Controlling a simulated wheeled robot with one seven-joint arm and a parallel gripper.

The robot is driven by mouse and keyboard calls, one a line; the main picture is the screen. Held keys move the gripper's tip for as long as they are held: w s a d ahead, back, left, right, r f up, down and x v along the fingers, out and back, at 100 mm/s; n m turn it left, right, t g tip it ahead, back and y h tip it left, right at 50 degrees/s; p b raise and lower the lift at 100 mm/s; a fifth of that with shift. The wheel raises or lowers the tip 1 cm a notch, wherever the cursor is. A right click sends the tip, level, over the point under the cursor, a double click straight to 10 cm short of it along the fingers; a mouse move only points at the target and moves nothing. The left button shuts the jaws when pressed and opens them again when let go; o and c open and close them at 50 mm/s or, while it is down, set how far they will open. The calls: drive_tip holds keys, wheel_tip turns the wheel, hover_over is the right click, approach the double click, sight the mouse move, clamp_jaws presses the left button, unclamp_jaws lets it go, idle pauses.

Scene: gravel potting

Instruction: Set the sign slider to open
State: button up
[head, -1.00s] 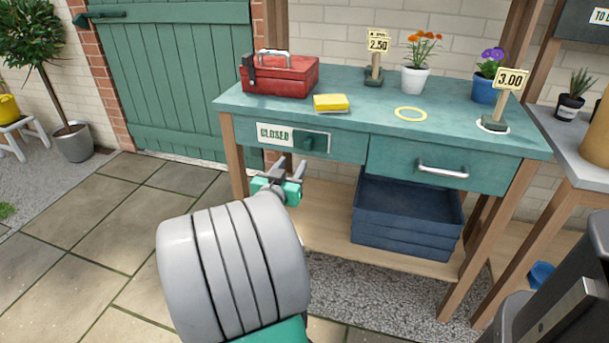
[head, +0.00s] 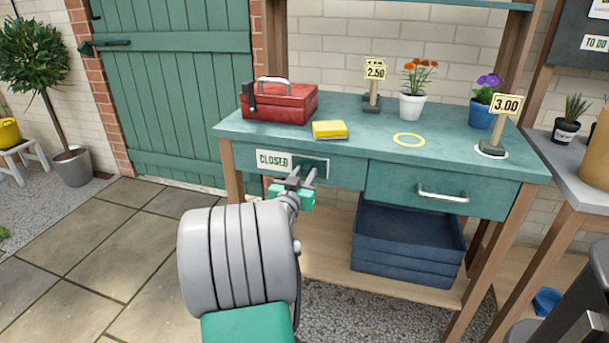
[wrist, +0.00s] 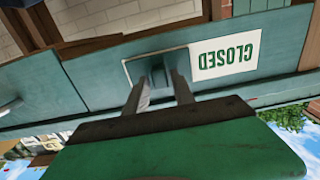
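The sign slider is set in the front of the teal bench, in a pale-edged slot (wrist: 128,69). Its left part in the head view shows a white plate reading CLOSED (head: 273,160); the plate is upside down in the wrist view (wrist: 225,58). In the head view the gripper hides the knob. I cannot tell whether a finger touches it.
A drawer with a metal handle (head: 442,196) is right of the slider. A red toolbox (head: 282,104), a yellow sponge (head: 329,130) and potted flowers stand on the bench top. A blue crate (head: 405,257) sits on the shelf below.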

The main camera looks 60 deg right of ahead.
clamp_jaws()
idle(1.1)
